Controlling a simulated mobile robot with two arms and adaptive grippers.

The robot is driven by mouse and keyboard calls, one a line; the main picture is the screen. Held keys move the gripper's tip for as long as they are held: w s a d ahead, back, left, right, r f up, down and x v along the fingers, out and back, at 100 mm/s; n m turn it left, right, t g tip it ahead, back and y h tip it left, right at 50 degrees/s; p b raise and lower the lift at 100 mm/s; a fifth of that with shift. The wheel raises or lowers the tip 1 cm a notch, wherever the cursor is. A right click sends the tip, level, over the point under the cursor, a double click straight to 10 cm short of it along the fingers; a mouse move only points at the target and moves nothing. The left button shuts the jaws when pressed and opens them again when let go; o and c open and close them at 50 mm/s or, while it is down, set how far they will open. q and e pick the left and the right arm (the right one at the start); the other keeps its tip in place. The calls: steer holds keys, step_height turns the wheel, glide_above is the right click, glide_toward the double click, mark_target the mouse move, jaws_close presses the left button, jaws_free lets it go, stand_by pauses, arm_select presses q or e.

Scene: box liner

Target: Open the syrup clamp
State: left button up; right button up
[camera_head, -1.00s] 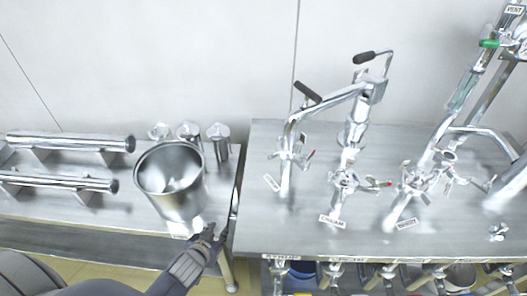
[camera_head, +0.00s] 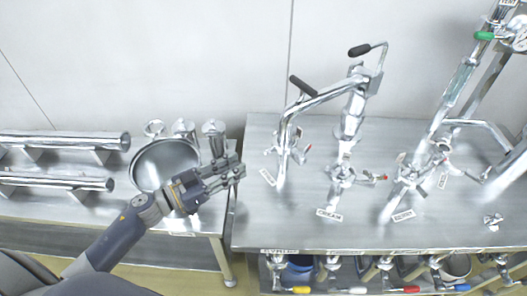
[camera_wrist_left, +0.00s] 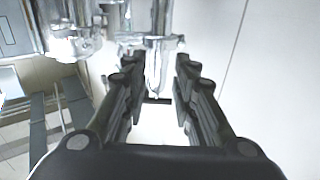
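My left gripper (camera_head: 232,172) is raised beside the left edge of the right table, pointing right. In the left wrist view its two fingers (camera_wrist_left: 161,88) stand apart, with nothing held between them. A blurred shiny metal piece (camera_wrist_left: 153,60) shows beyond the fingertips, in line with the gap. The leftmost pipe stand carries a metal clamp with a red-tipped part (camera_head: 299,150); the gripper is left of it, apart. I cannot read which one is marked syrup. My right gripper is not in view.
A large steel pot (camera_head: 150,152) stands behind my left arm, with several steel pieces (camera_head: 183,128) at the back. Two steel tubes (camera_head: 60,141) lie on the left table. The right table (camera_head: 262,235) has a bare front strip. Valves with coloured handles (camera_head: 401,290) hang below it.

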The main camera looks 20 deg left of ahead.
mark_target(285, 151)
arm_select(q)
steer(key=p+x, duration=0.2)
steer(key=x, duration=0.8)
steer(key=shift+w+d, duration=0.1)
jaws_close()
